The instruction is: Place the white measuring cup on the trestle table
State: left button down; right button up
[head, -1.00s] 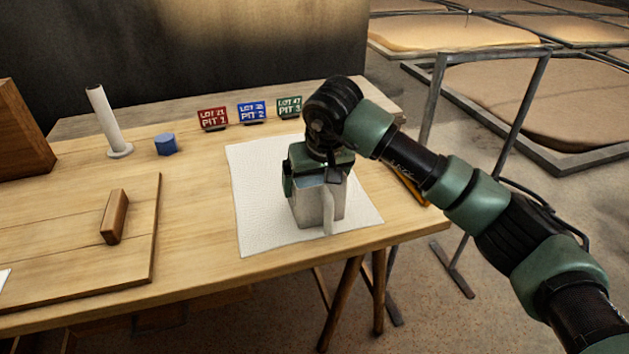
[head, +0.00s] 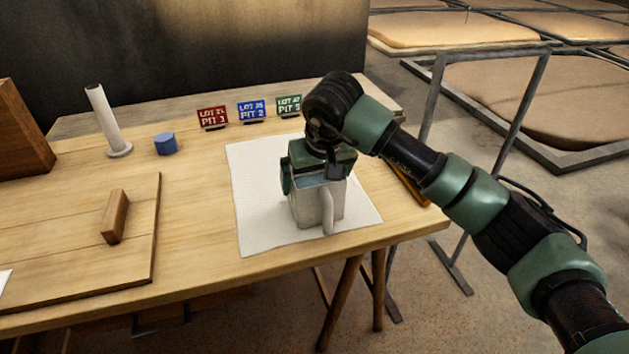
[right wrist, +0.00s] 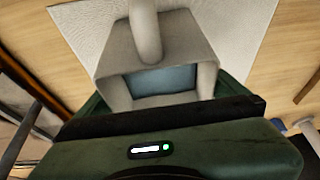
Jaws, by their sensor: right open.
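The white measuring cup (head: 307,207) stands upright on a white cloth (head: 258,222) on the trestle table (head: 195,235). Its handle faces the table's front edge. My right gripper (head: 318,178) is open just above the cup, with its fingers at either side of the rim; I cannot tell whether they touch it. In the right wrist view the cup (right wrist: 118,65) shows its pale walls, its handle and a blue-grey surface inside. My left gripper is not in view.
A wooden board (head: 60,245) with a wooden block (head: 115,216) lies at the left. Behind are a white cylinder on a stand (head: 104,120), a blue block (head: 165,145) and red (head: 212,117), blue (head: 252,111) and green (head: 289,106) signs. Bare tabletop lies left of the cloth.

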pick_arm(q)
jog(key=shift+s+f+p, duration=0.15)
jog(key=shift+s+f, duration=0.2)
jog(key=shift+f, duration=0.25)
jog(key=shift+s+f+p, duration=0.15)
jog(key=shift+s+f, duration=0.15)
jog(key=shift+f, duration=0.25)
pick_arm(e)
jog(key=v, duration=1.1)
jog(key=shift+r, duration=0.3)
jog(key=shift+s, duration=0.1)
